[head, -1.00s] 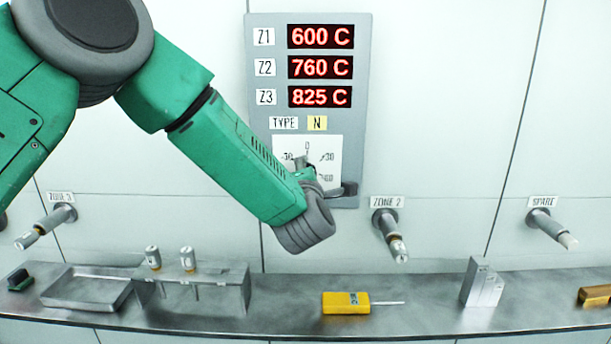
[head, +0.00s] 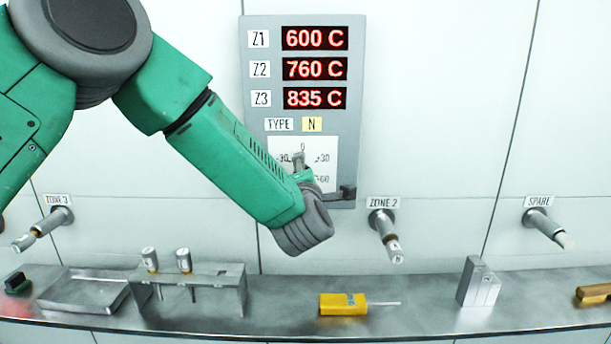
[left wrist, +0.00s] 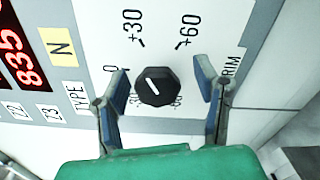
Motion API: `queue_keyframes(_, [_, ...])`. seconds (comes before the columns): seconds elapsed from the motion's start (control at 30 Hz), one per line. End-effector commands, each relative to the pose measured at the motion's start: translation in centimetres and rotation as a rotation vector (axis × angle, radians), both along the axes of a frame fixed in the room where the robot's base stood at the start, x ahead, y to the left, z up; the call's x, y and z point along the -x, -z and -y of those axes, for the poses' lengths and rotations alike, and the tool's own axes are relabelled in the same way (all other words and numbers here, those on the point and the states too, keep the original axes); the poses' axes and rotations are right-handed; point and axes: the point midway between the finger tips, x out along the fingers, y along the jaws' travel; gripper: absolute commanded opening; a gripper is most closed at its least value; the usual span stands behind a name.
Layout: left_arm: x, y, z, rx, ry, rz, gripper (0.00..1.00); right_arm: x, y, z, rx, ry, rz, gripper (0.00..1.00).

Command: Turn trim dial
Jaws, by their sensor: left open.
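The trim dial (left wrist: 156,86) is a small black knob with a white pointer line, on a white scale marked 0, 30 and 60 on the panel. In the left wrist view its pointer is turned toward the 0 side. My left gripper (left wrist: 161,72) is open, with one finger on each side of the dial and a visible gap to each. In the head view my green arm hides the dial and part of the scale (head: 285,146). My right gripper is not in view.
The grey panel (head: 257,110) shows 600 C, 760 C and 835 C. Below, a metal shelf (head: 415,300) holds a tray (head: 65,305), a rack (head: 232,290), a yellow device (head: 343,304) and a metal block (head: 478,283). A Zone 2 fitting (head: 382,225) sticks out right of my arm.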

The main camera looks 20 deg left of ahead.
Motion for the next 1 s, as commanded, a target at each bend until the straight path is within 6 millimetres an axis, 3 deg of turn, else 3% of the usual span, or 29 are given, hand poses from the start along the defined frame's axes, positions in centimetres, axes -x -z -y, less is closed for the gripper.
queue_keyframes(0.17, [1.2, 0.0, 0.4, 0.0, 0.0, -0.001, 0.56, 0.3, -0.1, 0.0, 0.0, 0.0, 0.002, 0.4])
queue_keyframes(0.6, [9.4, 0.1, 3.0, -0.002, 0.002, -0.003, 0.56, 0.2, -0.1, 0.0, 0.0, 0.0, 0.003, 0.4])
queue_keyframes(0.8, [11.1, 0.2, 3.5, -0.001, 0.001, -0.002, 0.56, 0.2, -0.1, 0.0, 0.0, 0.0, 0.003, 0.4])
queue_keyframes(1.0, [11.4, 0.2, 3.6, -0.001, 0.001, -0.002, 0.56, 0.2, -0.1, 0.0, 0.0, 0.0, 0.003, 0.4])
